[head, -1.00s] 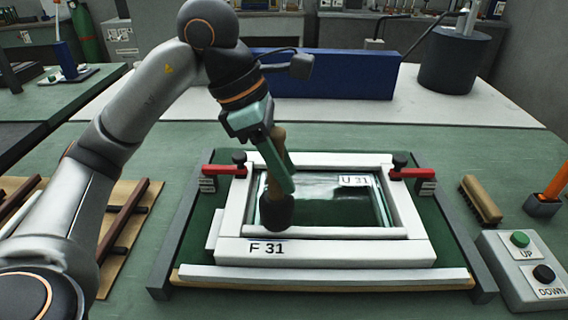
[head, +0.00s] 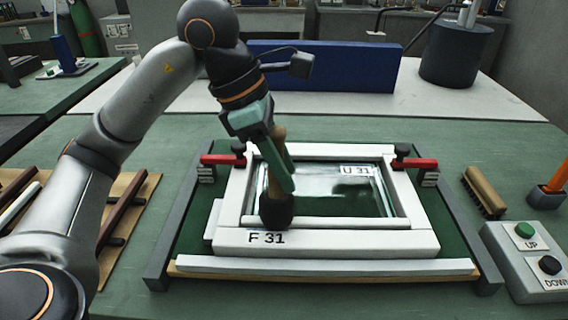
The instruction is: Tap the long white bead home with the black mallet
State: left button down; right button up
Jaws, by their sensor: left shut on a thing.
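My left gripper (head: 278,168) is shut on the wooden handle of the black mallet (head: 277,211), which hangs head down. The mallet's black head is over the near left inside corner of the white frame (head: 340,241), marked F 31. A long white strip (head: 345,223), which looks like the bead, runs along the near inside edge of the glass (head: 340,200), marked U 31. I cannot tell whether head and strip touch, or whether the strip is fully seated. My right gripper is not in view.
Red clamps (head: 222,160) (head: 415,163) sit at both sides of the frame. A white rail (head: 320,265) lies in front. A brush (head: 484,192) and an UP/DOWN button box (head: 528,258) are at right. Brown strips (head: 127,208) lie at left. A blue block (head: 325,68) stands behind.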

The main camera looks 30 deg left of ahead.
aim_at(280, 129)
pick_arm(q)
jog(key=shift+r+p, duration=2.3)
jog(key=shift+r, duration=0.3)
jog(key=shift+f, duration=0.1)
